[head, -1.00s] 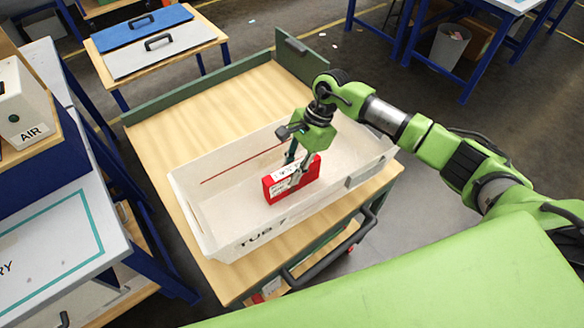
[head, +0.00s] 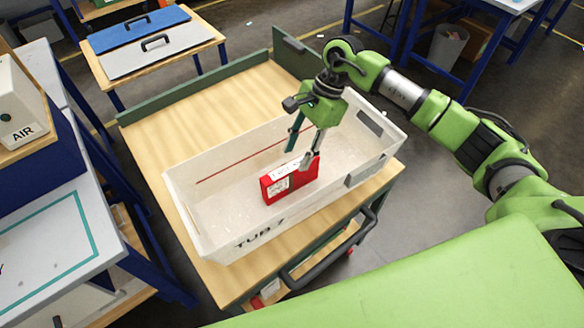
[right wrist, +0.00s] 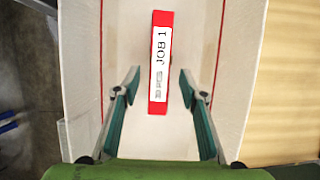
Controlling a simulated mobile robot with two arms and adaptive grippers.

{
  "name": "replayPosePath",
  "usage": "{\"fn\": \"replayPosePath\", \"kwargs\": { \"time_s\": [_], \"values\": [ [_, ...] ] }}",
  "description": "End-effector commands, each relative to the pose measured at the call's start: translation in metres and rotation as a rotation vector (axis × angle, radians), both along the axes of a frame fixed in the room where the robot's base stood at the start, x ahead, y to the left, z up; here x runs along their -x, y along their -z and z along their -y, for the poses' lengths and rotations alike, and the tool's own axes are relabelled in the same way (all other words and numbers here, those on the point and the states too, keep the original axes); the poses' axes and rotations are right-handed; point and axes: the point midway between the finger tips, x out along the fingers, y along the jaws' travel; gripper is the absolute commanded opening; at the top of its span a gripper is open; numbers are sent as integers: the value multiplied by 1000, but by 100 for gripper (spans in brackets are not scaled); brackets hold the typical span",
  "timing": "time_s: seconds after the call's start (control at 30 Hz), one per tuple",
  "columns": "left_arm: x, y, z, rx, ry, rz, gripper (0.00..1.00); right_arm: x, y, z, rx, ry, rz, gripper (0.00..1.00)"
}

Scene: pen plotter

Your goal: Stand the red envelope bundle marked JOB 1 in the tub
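The red envelope bundle (head: 289,181) stands on its long edge inside the white tub (head: 218,232), towards the near side of the floor. In the right wrist view its red top edge with the JOB 1 label (right wrist: 160,62) faces up at me. My right gripper (head: 303,150) is open above the bundle, its fingers apart. In the right wrist view the open fingers (right wrist: 160,82) lie to either side of the label with clear gaps, touching nothing. My left gripper is not in view.
The tub sits on a wooden-topped cart (head: 180,115) with a green rim (head: 195,92) and a black handle (head: 335,250). A white table (head: 45,235) stands at the left. A small table with blue and grey panels (head: 160,55) is behind. The rest of the tub is empty.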

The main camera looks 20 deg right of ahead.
Motion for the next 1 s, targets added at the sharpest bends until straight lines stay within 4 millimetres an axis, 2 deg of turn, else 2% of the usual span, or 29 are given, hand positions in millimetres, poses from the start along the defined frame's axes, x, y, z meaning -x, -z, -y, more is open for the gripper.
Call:
{"fn": "replayPosePath", "kwargs": {
  "time_s": [0.03, 0.2, 0.33, 0.9, 1.0],
  "values": [
    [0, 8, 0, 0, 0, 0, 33, -2, -7, 5, 2, 1, 6, 38],
    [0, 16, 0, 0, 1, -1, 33, -5, -36, 16, 0, 1, 3, 38],
    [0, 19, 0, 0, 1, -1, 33, -6, -49, 20, 0, 0, 1, 38],
    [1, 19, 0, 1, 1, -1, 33, -6, -55, 22, -1, 1, -2, 38],
    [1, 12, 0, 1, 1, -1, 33, -6, -62, 22, -1, 0, 0, 38]
  ]
}}
